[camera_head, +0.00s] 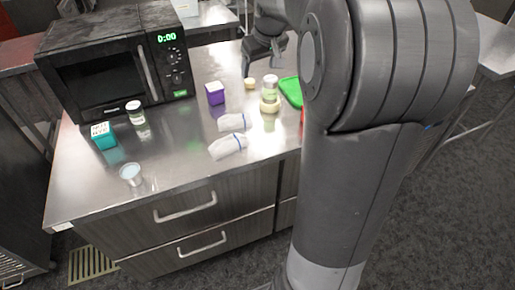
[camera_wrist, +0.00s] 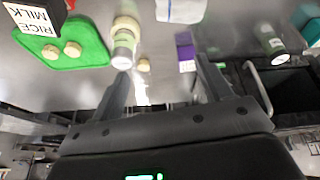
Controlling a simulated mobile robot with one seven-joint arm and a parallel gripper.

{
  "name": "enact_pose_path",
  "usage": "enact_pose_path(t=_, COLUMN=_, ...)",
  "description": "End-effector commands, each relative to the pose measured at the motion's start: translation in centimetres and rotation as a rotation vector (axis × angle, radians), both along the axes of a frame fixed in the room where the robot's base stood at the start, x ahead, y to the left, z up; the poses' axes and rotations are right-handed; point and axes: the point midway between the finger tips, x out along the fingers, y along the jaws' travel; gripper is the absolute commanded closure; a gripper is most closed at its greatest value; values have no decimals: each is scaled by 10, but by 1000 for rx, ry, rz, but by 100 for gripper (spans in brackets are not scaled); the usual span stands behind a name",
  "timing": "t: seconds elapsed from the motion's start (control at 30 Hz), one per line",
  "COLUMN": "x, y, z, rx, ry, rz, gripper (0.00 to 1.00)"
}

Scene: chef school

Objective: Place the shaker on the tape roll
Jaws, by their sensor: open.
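A shaker (camera_head: 270,85) with a pale lid and greenish contents stands upright on the beige tape roll (camera_head: 270,106) on the steel counter. In the wrist view the shaker (camera_wrist: 122,44) also appears to rest on the tape roll (camera_wrist: 128,22). They show near the left finger, and the shaker is apart from it. My gripper (camera_head: 262,52) is behind the shaker in the head view, raised above the counter's far side. In the wrist view my gripper (camera_wrist: 163,78) has its fingers spread with nothing between them. A similar jar (camera_head: 135,112) stands near the microwave.
A black microwave (camera_head: 118,62) fills the back left. A purple box (camera_head: 215,93), a small beige cylinder (camera_head: 250,84), white cloth-like bundles (camera_head: 228,146), a teal box (camera_head: 103,136) and a cup (camera_head: 131,174) stand about. A green board (camera_head: 290,91) is partly hidden by my arm.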

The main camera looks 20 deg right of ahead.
Motion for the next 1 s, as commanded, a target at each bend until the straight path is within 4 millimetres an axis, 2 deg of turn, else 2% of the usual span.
enact_pose_path(t=0.03, x=-18, y=16, z=8, rx=-8, ry=-6, rz=-2, gripper=28)
enact_pose_path(t=0.1, x=-42, y=34, z=15, rx=-13, ry=-12, rz=-15, gripper=28)
enact_pose_path(t=0.27, x=-98, y=68, z=22, rx=-16, ry=-29, rz=-47, gripper=28)
enact_pose_path(t=0.47, x=-170, y=100, z=17, rx=-6, ry=-57, rz=-84, gripper=28)
enact_pose_path(t=0.6, x=-219, y=115, z=5, rx=11, ry=-78, rz=-110, gripper=28)
enact_pose_path(t=0.8, x=-268, y=126, z=-16, rx=41, ry=-98, rz=-137, gripper=28)
enact_pose_path(t=1.0, x=-285, y=129, z=-27, rx=53, ry=-105, rz=-148, gripper=28)
